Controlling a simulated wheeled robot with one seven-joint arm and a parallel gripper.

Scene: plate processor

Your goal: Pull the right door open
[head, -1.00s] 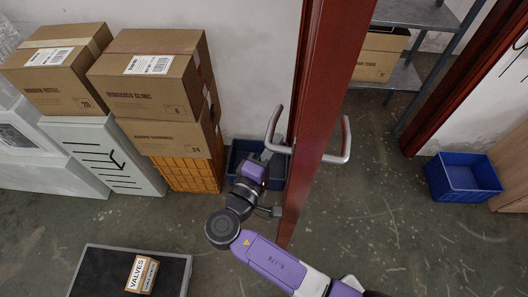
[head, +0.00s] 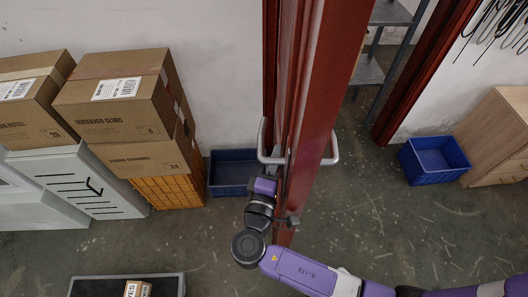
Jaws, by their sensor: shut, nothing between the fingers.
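The dark red door (head: 325,90) stands swung out, seen nearly edge-on, in the middle of the head view. A pale bar handle (head: 263,140) sticks out on its left side, and another handle (head: 332,150) shows on its right side. My gripper (head: 282,178) is at the left side of the door, just below the left handle. It is shut and empty, with the fingers small and partly hidden against the door. I cannot tell whether it touches the door.
Cardboard boxes (head: 118,104) on an orange crate (head: 170,190) and a grey cabinet (head: 112,182) stand left. Right of the opening are a blue bin (head: 434,160) and wooden cabinet (head: 498,135).

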